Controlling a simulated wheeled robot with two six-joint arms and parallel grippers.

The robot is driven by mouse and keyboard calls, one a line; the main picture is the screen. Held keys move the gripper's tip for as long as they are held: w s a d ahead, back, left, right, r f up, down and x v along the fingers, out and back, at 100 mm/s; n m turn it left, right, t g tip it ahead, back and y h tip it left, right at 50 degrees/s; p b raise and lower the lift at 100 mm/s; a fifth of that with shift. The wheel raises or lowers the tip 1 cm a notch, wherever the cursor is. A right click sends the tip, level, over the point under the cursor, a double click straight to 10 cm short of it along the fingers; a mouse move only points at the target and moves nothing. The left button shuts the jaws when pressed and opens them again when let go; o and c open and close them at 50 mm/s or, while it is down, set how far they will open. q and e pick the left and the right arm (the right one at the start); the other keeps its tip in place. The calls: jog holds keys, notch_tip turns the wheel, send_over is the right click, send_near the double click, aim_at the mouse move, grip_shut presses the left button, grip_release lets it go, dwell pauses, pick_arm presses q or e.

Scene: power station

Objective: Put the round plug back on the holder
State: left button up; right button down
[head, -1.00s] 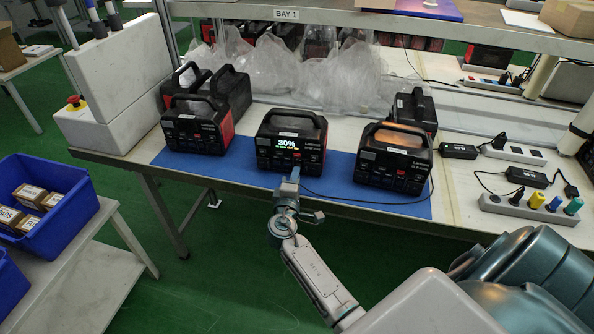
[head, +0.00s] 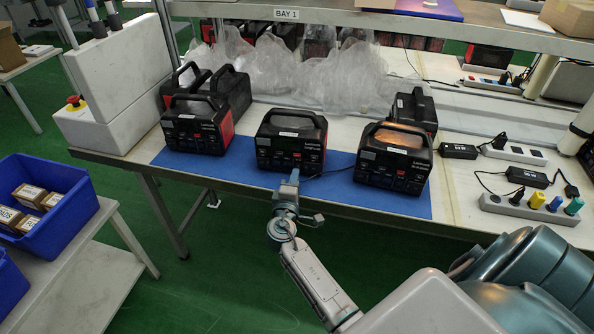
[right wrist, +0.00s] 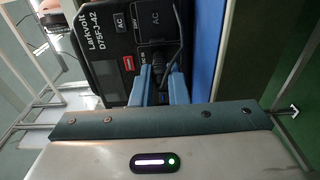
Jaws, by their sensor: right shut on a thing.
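My right gripper (head: 293,174) is in front of the middle power station (head: 291,141), low on its front face. In the right wrist view its two blue fingers (right wrist: 161,82) are shut on a dark round plug (right wrist: 160,58), mostly hidden between them, close to the station's front sockets. I cannot tell whether the plug still touches a socket. A black cable (head: 337,172) runs right from it behind the right station. A grey strip (head: 527,210), apparently the holder, lies at the right of the bench with black, yellow, blue and teal plugs standing in it. My left gripper is not in view.
A left station (head: 197,126) and a right station (head: 393,158) flank the middle one on the blue mat (head: 337,194). Black adapters (head: 527,177) and a white power strip (head: 515,152) lie behind the grey strip. Plastic bags (head: 305,75) fill the back.

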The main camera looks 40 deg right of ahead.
jog(key=shift+v, duration=1.65)
